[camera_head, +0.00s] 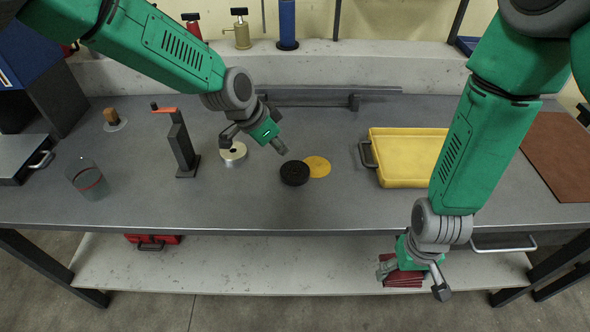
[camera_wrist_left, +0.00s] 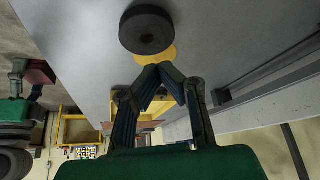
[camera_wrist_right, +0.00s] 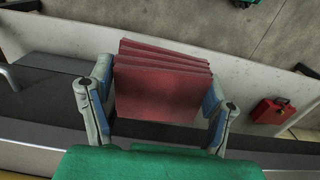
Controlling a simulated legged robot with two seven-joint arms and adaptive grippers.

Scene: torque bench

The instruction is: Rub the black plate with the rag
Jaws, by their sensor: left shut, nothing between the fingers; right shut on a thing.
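The black plate (camera_head: 295,173) is a thick round disc lying on the grey bench top, beside a flat yellow disc (camera_head: 317,166). In the left wrist view the black plate (camera_wrist_left: 146,30) lies just beyond my left fingertips. My left gripper (camera_head: 279,146) is shut and empty, a little behind the plate and apart from it. The rag (camera_head: 403,279) is dark red and folded in layers. My right gripper (camera_head: 412,278) is shut on it, in front of the bench's front edge. The rag (camera_wrist_right: 165,88) fills the space between the fingers in the right wrist view.
A yellow tray (camera_head: 405,182) stands right of the discs. A pale metal ring-like part (camera_head: 233,153), a dark stand with an orange top (camera_head: 181,145) and a glass (camera_head: 87,178) stand to the left. A lower shelf (camera_head: 240,268) runs below. Bench top before the plate is clear.

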